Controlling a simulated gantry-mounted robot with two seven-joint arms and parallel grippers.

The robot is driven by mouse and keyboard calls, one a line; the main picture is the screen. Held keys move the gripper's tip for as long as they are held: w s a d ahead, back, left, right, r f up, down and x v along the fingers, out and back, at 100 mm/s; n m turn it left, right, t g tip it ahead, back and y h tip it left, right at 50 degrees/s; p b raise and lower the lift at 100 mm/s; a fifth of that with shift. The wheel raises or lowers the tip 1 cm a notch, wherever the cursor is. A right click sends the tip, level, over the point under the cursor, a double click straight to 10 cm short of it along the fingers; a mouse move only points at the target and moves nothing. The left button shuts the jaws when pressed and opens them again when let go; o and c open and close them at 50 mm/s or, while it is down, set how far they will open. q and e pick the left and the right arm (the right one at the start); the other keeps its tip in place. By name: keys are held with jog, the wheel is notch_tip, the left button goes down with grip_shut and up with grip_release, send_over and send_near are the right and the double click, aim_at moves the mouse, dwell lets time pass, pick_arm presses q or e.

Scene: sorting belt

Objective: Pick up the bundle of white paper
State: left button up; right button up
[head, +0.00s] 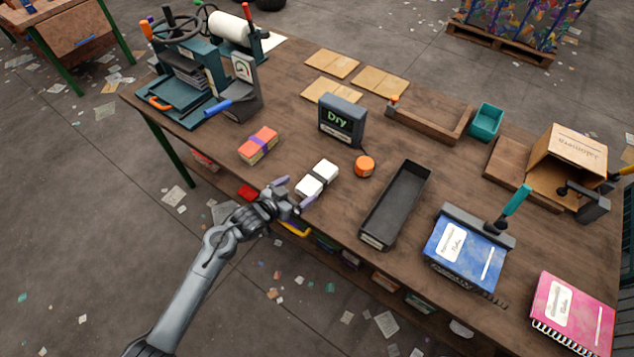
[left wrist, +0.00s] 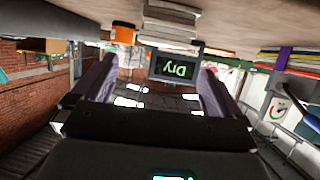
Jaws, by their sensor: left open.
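The bundle of white paper (head: 317,179), a white stack with a dark band round its middle, lies on the wooden workbench (head: 290,130) near its front edge. My left gripper (head: 295,193) is open and empty in front of the bundle, on its near side, with its purple-grey fingers apart. The left wrist view is upside down. There the white bundle (left wrist: 172,20) shows at the top, beyond the fingers (left wrist: 157,72) and not between them. My right gripper is not in view.
An orange round container (head: 364,166) stands right of the bundle, and a "Dry" display (head: 341,121) behind it. A coloured paper bundle (head: 259,145) lies to the left. A long dark tray (head: 396,205) lies to the right. The bench around the bundle is mostly bare.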

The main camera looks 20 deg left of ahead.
aim_at(315, 179)
pick_arm(q)
jog(key=x, duration=0.3)
jog(key=shift+d+f, duration=0.1)
jog(key=shift+d, duration=0.1)
jog(key=shift+w+f+b, duration=0.1)
jog(key=shift+w+b, duration=0.2)
jog(key=b+x, duration=0.1)
jog(key=x, duration=0.3)
jog(key=shift+w+f, duration=0.2)
jog(key=shift+w, duration=0.2)
jog(key=shift+c, duration=0.3)
jog(key=c, duration=1.2)
